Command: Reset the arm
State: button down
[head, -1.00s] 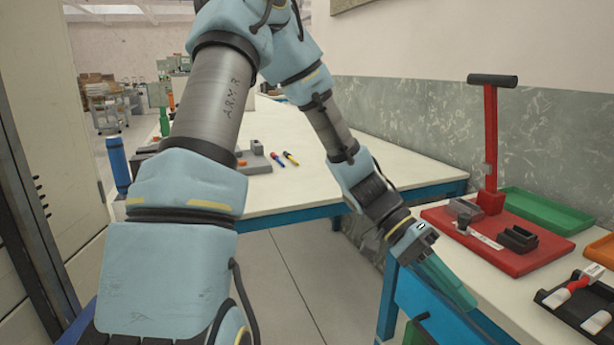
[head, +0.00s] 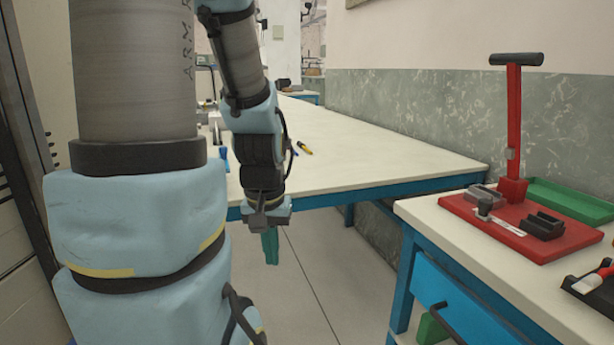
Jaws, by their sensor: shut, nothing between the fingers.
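My gripper (head: 270,247) hangs from the end of my arm, left of the middle in the head view, pointing down with its green fingers together. Nothing shows between the fingers. It is in front of the near edge of the long white table (head: 370,160), over the open floor, and apart from the workbench at right. My arm's large blue and grey links fill the left of the view and hide part of the table.
The right workbench (head: 425,215) holds a red base with a post (head: 515,130), a green tray (head: 570,200) and a black holder (head: 590,285). Its blue drawer (head: 460,310) has a dark handle. Floor (head: 320,290) is clear between the benches. A yellow-and-black tool (head: 305,148) lies on the long table.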

notch_tip(320, 180, up, 16)
jog(key=p, duration=1.5)
jog(key=shift+d, duration=0.1)
dwell(1.3)
